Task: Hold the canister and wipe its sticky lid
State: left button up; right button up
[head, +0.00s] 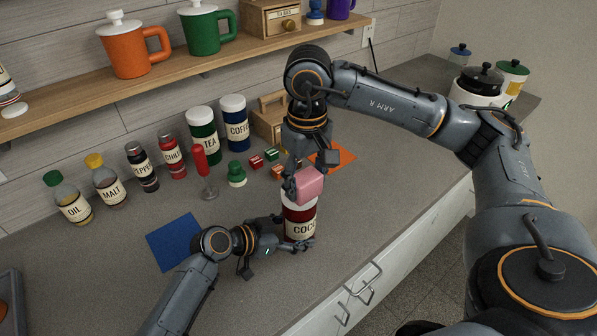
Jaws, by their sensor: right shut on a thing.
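A red canister (300,222) with a cream label that reads "COCO" as far as it shows stands upright on the grey counter near its front edge. My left gripper (292,234) is at the canister's left side, with one finger across the front below the label. Its other finger is partly hidden, so its grip is unclear. My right gripper (302,182) points down from above and is shut on a pink sponge-like block (310,183). The block is at the canister's top, over its pale lid (291,203), most of which is hidden. Contact is hard to judge.
A blue cloth (173,241) lies left of my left gripper. A red-handled tool (201,170), a green canister (203,135), a blue canister (235,124) and several bottles stand behind. An orange cloth (346,154) lies behind my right gripper.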

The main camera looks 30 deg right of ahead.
notch_tip(320, 180, up, 3)
jog(key=shift+f, duration=0.1)
jog(key=shift+r, duration=2.75)
pick_arm(q)
jog(key=o, duration=1.3)
jog(key=shift+c, duration=0.2)
jog(key=shift+a, duration=0.1)
jog(key=v, duration=1.1)
jog(key=shift+a+r, duration=0.2)
jog(key=shift+a, duration=0.2)
